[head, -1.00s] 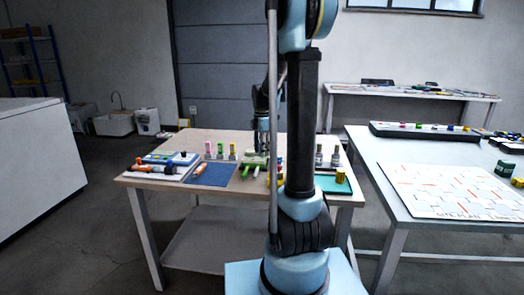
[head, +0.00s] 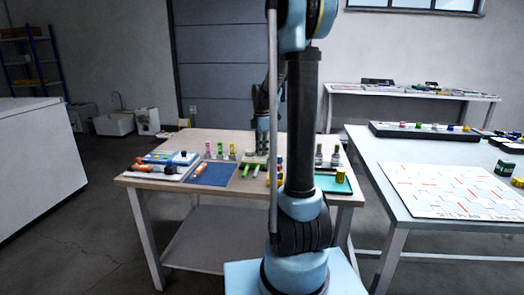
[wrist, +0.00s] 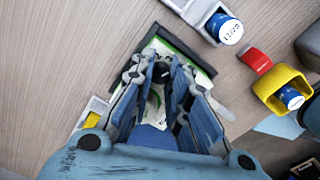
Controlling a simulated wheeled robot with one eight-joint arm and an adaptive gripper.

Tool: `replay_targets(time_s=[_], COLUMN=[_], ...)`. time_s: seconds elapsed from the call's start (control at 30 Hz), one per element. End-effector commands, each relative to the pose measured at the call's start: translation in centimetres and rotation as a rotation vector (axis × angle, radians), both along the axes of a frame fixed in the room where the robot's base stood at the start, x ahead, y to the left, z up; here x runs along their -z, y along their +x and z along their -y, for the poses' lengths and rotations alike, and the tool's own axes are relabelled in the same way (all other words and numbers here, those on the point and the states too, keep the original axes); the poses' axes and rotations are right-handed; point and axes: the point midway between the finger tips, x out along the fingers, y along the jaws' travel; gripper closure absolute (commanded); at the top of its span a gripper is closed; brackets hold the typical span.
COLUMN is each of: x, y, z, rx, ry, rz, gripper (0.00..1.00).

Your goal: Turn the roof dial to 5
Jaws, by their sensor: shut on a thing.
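My gripper (head: 262,152) reaches down at the middle of the wooden table, over a small green-edged device (head: 252,160). In the wrist view my gripper (wrist: 163,75) has its two fingers over the same device (wrist: 190,48), which has a dark strip, a green edge and a pale printed face. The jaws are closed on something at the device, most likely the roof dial. The dial itself and its numbers are hidden by the fingers, so I cannot tell its setting.
In the wrist view a blue-capped cylinder in a white holder (wrist: 225,28), a red block (wrist: 254,62) and a yellow holder (wrist: 282,90) stand to the right. A blue mat (head: 213,173) lies left on the table (head: 190,138). Bare wood shows at the wrist view's upper left.

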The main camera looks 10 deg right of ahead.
Motion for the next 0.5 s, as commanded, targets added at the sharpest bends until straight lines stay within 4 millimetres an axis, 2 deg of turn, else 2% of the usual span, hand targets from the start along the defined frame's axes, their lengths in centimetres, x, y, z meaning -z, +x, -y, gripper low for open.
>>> replay_targets(time_s=[0.5], x=[-0.03], y=[0.08], z=[0.01], rx=[0.42], ry=[0.0], rz=[0.001], gripper=[1.0])
